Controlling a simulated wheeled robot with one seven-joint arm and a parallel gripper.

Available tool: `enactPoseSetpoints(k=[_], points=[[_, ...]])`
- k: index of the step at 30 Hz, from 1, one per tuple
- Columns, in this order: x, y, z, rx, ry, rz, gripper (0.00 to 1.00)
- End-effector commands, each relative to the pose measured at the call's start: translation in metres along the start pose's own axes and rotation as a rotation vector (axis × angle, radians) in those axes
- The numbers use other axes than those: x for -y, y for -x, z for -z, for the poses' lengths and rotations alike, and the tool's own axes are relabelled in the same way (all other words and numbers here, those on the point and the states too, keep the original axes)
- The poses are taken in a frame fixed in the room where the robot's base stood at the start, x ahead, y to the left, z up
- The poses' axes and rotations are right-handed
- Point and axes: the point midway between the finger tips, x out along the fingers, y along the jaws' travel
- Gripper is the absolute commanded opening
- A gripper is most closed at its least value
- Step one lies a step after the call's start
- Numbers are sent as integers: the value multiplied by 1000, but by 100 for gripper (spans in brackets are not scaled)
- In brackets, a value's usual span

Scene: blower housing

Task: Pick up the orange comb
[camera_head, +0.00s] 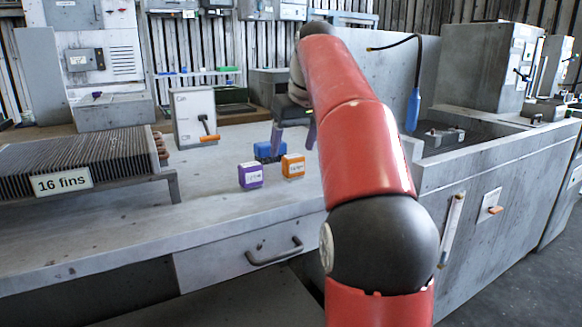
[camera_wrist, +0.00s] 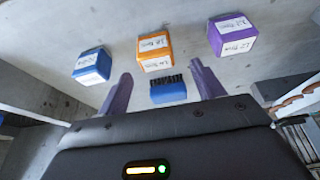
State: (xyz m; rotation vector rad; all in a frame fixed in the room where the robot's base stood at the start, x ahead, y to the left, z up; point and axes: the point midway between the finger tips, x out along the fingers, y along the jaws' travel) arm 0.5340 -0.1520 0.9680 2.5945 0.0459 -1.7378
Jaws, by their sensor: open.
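The orange comb (camera_head: 293,166) is a small orange block with a white label, standing on the grey bench in the head view. In the wrist view the orange comb (camera_wrist: 155,52) lies beyond the fingertips, between a blue block (camera_wrist: 91,66) and a purple block (camera_wrist: 232,36). My gripper (camera_wrist: 161,77) is open, with its two purple fingers apart and nothing held. In the head view my gripper (camera_head: 294,146) hangs over the bench behind the orange comb, and my red arm hides part of the area to its right.
The purple block (camera_head: 250,176) stands just left of the orange comb. A blue brush with dark bristles (camera_wrist: 168,91) shows between my fingers. A finned block labelled "16 fins" (camera_head: 85,160) stands at left. The bench front is clear. A blue-handled tool (camera_head: 413,108) hangs at right.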

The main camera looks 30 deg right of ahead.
Motion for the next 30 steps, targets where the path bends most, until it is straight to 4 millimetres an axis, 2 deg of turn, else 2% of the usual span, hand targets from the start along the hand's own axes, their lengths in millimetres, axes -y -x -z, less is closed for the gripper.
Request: enactPoseSetpoints(k=[10,14,20,30], points=[[-2,-49,-7,0,0,0,67],[-2,-56,-7,-1,0,-1,67],[-2,-56,-6,-2,0,-1,67],[-2,-56,-6,-2,0,-1,24]])
